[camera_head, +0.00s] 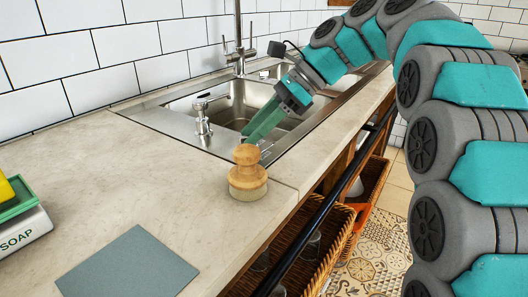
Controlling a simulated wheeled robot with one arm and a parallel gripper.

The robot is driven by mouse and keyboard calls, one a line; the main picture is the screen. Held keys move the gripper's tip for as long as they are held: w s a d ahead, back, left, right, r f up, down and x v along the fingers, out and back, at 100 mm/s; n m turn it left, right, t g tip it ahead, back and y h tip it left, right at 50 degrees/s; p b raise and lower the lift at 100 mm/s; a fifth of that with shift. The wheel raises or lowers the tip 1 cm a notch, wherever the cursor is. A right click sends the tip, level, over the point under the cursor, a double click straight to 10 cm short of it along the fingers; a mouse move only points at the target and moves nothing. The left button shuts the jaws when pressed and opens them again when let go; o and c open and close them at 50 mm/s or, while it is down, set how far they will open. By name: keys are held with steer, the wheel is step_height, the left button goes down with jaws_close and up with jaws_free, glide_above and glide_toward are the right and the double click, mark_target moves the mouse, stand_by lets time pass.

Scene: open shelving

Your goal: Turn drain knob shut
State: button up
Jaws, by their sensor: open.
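A steel double-bowl sink (182,110) is set into the counter, with a tall faucet (240,45) behind it. I cannot make out a drain knob for certain. A short metal fitting with a spout (203,118) stands on the sink's left rim; it looks like a soap pump. My gripper (254,135) has green fingers pointing down and left over the near bowl's front side. It appears empty and is seen from the side, so the gap between the fingers is hard to see. The gripper and arm hide part of the bowls.
A wooden brush (248,175) stands on the counter close below my fingertips in the picture. Wicker baskets (318,255) sit under the counter.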

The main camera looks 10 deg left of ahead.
steer(key=shift+m+t, duration=0.3)
